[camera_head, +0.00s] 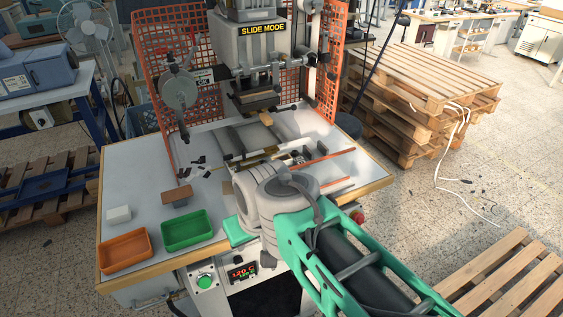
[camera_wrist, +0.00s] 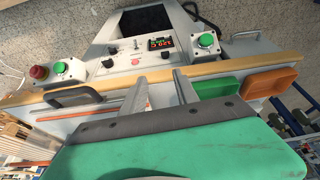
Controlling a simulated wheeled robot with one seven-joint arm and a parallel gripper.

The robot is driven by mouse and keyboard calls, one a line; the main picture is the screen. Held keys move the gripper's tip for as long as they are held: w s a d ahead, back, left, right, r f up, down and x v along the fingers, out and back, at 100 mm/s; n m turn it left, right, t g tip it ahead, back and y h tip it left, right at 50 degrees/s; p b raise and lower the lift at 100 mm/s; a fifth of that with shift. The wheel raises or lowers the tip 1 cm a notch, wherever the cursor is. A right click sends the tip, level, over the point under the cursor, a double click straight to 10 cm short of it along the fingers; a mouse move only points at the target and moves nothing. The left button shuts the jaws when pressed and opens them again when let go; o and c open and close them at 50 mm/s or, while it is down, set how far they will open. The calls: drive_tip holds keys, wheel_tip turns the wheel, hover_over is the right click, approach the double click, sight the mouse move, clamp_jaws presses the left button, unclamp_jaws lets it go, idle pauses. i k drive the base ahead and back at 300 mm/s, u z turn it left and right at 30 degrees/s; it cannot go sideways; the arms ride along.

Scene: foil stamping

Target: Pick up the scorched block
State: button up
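A brown block (camera_head: 177,196) sits on the grey worktable (camera_head: 130,170), behind the green tray, and looks like the scorched block, though I cannot make out burn marks. A paler tan block (camera_head: 266,119) lies near the press fixture. A small white block (camera_head: 119,214) stands behind the orange tray. In the wrist view my gripper (camera_wrist: 159,76) has its two fingers apart with nothing between them, above the table's front edge. In the head view its fingers are hidden by my arm. It is to the right of the brown block and apart from it.
An orange tray (camera_head: 125,249) and a green tray (camera_head: 187,230) stand at the table's front left. The press (camera_head: 257,50) with an orange mesh guard (camera_head: 151,65) stands behind. A control panel (camera_wrist: 150,52) is on the front. The table's left middle is mostly clear.

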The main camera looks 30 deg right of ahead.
sight(286, 157)
drive_tip(key=u, duration=3.45)
drive_tip(key=k, duration=0.55)
drive_tip(key=z, duration=1.45)
